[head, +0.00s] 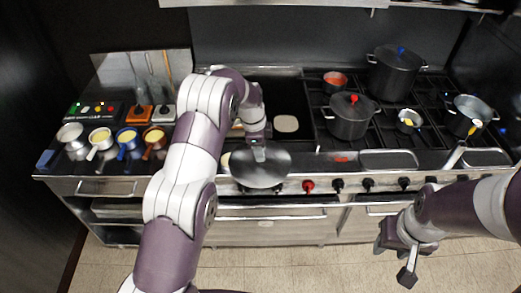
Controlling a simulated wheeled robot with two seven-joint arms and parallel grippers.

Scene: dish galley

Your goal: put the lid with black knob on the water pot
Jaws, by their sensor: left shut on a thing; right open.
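My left gripper (258,148) is shut on the top of a round dark lid (260,172) and holds it in front of the stove's front edge. The lid's knob is hidden in the jaws, so its colour cannot be seen. An open steel pot (472,106) stands at the right of the stove with a pale inside; it may be the water pot, but its contents are too small to tell. My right gripper (398,262) is open and empty, low in front of the oven doors.
A dark pot with a red-knobbed lid (350,118) and a tall pot with a blue-knobbed lid (394,76) stand on the burners. A small pot with red contents (335,80) and a small steel pot (409,121) are nearby. Several small pans (127,138) stand at left.

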